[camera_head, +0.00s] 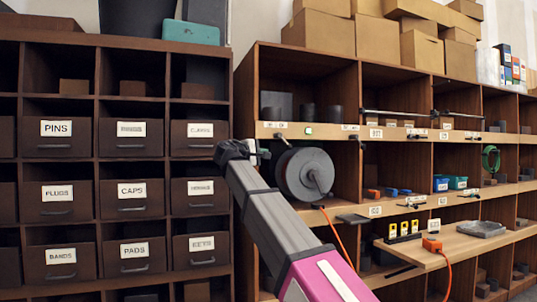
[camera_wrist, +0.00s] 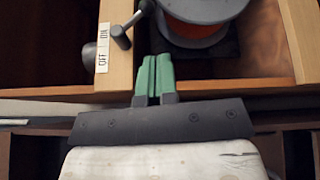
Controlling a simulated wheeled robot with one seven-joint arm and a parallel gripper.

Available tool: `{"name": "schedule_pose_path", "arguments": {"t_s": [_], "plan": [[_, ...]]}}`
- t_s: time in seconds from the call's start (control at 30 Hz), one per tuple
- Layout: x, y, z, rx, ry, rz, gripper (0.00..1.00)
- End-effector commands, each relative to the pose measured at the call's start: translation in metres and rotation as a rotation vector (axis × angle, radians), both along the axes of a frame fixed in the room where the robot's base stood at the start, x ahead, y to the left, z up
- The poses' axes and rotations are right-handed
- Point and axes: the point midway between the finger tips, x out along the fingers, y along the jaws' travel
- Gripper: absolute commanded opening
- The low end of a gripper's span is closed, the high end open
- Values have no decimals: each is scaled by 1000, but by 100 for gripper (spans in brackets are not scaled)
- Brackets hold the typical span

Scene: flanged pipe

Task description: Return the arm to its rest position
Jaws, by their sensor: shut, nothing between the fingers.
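My arm (camera_head: 268,217) reaches up and away from the lower middle in the head view, in front of the shelving. My gripper (camera_wrist: 153,62) shows in the wrist view as two green fingers side by side, shut with nothing between them. The fingertips lie close to a grey round flanged part (camera_wrist: 205,8) with an orange band, just below it in the picture. In the head view a large grey disc (camera_head: 308,173) stands in a cubby to the right of my wrist. The fingers are not clear in the head view.
A lever (camera_wrist: 122,38) and an OFF/ON label (camera_wrist: 103,48) sit on the wooden edge left of the fingers. A drawer cabinet (camera_head: 84,174) stands at left. A wooden ledge (camera_head: 465,246) juts out at right. Orange cables (camera_head: 337,236) hang from the shelves.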

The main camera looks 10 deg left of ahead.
Motion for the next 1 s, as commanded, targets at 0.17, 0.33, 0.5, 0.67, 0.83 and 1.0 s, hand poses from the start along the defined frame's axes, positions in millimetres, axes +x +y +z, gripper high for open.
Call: {"name": "schedule_pose_path", "arguments": {"t_s": [0.17,0.33,0.5,0.67,0.83,1.0], "plan": [[-5,3,0,0,0,0,0],[-5,3,0,0,0,0,0],[-5,3,0,0,0,0,0],[0,-4,-15,10,15,-2,0],[22,-36,-84,77,92,-14,0],[45,-86,-182,193,203,-44,0]]}}
